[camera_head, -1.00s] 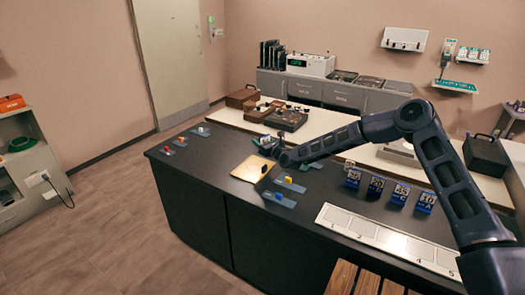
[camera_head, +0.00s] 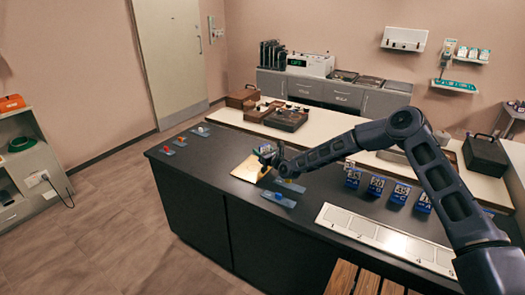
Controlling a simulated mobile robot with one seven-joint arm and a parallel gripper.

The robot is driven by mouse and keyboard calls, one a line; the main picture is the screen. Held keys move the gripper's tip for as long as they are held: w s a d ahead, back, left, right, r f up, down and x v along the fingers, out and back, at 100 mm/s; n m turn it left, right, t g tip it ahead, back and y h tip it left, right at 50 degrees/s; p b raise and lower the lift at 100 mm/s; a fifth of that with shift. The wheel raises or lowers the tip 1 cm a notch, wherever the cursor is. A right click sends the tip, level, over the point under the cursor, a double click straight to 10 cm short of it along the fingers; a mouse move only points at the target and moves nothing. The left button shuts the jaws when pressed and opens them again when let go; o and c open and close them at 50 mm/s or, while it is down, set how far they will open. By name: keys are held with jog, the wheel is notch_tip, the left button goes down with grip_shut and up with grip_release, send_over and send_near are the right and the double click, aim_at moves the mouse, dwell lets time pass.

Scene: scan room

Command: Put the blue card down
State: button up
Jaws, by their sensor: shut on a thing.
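My gripper (camera_head: 270,163) is shut on a small blue card (camera_head: 266,149) with pale markings. It holds the card over the right part of a tan board (camera_head: 246,168) on the dark counter. The card's lower part and the fingertips are too small to make out, and I cannot tell whether the card touches anything. Several similar blue cards (camera_head: 376,186) stand upright in a row further right on the counter.
A white numbered strip (camera_head: 385,238) lies at the counter's right front. Blue plates with small coloured pieces lie near the board (camera_head: 279,199) and at the far left end (camera_head: 166,151). The dark counter (camera_head: 218,150) has bare room left of the board.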

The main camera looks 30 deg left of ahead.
jog(key=shift+f, duration=0.35)
jog(key=o, duration=1)
jog(key=shift+o, duration=0.2)
jog(key=shift+r, duration=0.1)
jog(key=shift+r, duration=0.5)
jog(key=v, duration=1.2)
